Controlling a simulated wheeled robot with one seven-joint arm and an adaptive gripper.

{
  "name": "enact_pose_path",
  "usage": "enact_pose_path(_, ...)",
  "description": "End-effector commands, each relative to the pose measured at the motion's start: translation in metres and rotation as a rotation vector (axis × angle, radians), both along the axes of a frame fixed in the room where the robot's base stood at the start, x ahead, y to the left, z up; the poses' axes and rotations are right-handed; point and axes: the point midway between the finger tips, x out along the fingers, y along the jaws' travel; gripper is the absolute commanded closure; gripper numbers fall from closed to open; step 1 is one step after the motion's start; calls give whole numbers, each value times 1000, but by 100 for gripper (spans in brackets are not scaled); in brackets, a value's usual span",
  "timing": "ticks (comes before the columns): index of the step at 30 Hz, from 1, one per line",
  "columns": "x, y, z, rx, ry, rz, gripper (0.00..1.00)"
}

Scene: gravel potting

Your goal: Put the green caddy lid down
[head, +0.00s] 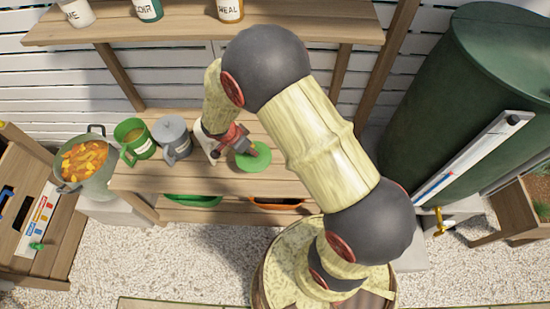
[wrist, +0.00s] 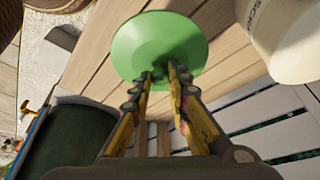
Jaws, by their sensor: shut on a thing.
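The round green caddy lid (head: 254,160) is at my gripper, over the right part of the wooden bench. My gripper (head: 248,150) is shut on the middle of the lid. In the wrist view the lid (wrist: 150,38) spreads flat beyond the two fingertips (wrist: 161,74), over the planks. The fingertips hide what they grip at its centre. I cannot tell whether the lid touches the bench.
A grey lidded caddy (head: 172,138) stands right of the green one. A white container (wrist: 290,40) with lettering is close to the lid. A pot of orange scraps (head: 84,160) is far left. A shelf (head: 180,30) with labelled pots is above; a green tank (head: 455,90) stands right.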

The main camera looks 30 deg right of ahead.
Motion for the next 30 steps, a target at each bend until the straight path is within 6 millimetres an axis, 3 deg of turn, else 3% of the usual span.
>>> enact_pose_path(6, -5, -51, -25, 0, 3, -3, 100)
enact_pose_path(12, -7, -77, -59, 0, 3, 1, 100)
enact_pose_path(23, -8, -96, -82, 1, 1, 3, 100)
enact_pose_path(30, -8, -97, -113, 1, 2, 5, 100)
